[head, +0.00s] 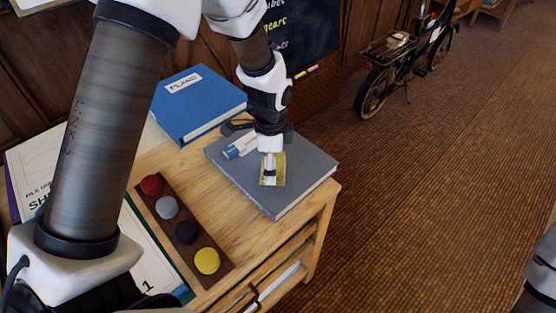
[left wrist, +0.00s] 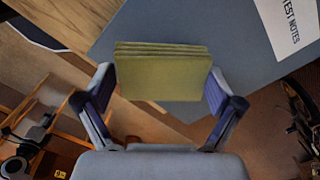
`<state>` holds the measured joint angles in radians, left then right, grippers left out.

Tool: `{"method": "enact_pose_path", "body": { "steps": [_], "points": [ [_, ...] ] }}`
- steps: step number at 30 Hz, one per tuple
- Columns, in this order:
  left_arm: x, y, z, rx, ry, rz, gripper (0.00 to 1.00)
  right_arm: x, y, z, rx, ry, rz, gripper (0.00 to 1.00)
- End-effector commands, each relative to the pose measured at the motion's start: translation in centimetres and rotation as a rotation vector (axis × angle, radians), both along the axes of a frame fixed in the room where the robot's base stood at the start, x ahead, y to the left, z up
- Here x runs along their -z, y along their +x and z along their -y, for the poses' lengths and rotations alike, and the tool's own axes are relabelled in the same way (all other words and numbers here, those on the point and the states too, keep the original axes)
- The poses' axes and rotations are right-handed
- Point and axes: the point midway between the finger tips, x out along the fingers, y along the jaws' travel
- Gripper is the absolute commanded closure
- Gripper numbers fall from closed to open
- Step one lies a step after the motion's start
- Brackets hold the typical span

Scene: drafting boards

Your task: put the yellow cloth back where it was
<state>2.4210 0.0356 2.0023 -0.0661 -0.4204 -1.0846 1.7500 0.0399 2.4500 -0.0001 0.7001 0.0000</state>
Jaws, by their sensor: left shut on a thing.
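The yellow cloth (head: 279,168) is a small folded stack in olive-yellow layers. My left gripper (head: 269,172) is shut on it, over the grey book (head: 304,178) near the desk's right end. In the left wrist view the folded cloth (left wrist: 163,75) sits between the two fingers of the left gripper (left wrist: 163,98), its layered edge facing up in the picture. The grey book (left wrist: 200,18) lies behind it. I cannot tell whether the cloth touches the book. The gripper hides part of the cloth in the head view. My right gripper is out of view.
A blue book (head: 205,108) labelled PLANS lies on the wooden desk (head: 240,218). A dark strip (head: 163,224) holds several round coloured pieces. The grey book bears a white label (left wrist: 288,22). Drawers stand below the front edge; a bicycle (head: 385,75) is on the floor beyond.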

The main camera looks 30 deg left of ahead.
Motion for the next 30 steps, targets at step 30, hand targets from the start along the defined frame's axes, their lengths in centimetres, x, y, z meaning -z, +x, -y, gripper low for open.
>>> {"method": "enact_pose_path", "body": {
  "steps": [30],
  "points": [
    [4.2, 3.4, -0.1, -0.001, 0.000, 0.000, 0.00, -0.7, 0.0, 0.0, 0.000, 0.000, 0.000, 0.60]
  ]
}}
